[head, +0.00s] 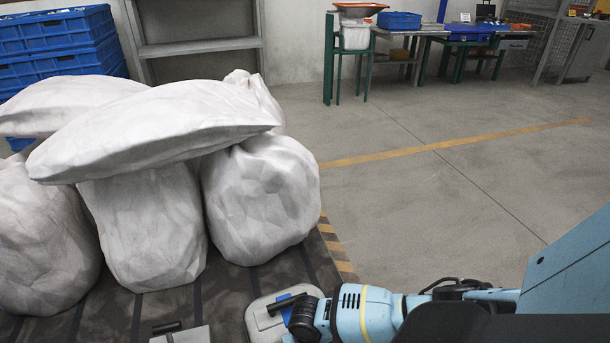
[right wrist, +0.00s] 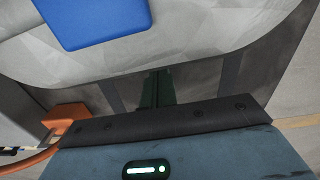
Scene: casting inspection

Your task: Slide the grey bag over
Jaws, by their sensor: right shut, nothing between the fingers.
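Several pale grey bags are piled at the left of the head view. One long bag (head: 150,128) lies across the top, over upright bags such as the right-hand one (head: 262,200) and the middle one (head: 148,225). I cannot tell which one the task means. In the right wrist view, a pale faceted bag surface (right wrist: 200,45) bearing a blue rectangle (right wrist: 95,20) fills the top. My right gripper (right wrist: 157,90) is shut and empty, its dark fingers pointing toward that surface; contact cannot be told. In the head view its fingers are hidden. My left gripper is out of view.
The bags stand on a dark ribbed surface (head: 232,285) with a yellow-striped edge. Stacked blue crates (head: 60,35) and a grey rack (head: 200,45) stand behind. Open floor (head: 430,190) lies to the right, with workbenches at the far wall.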

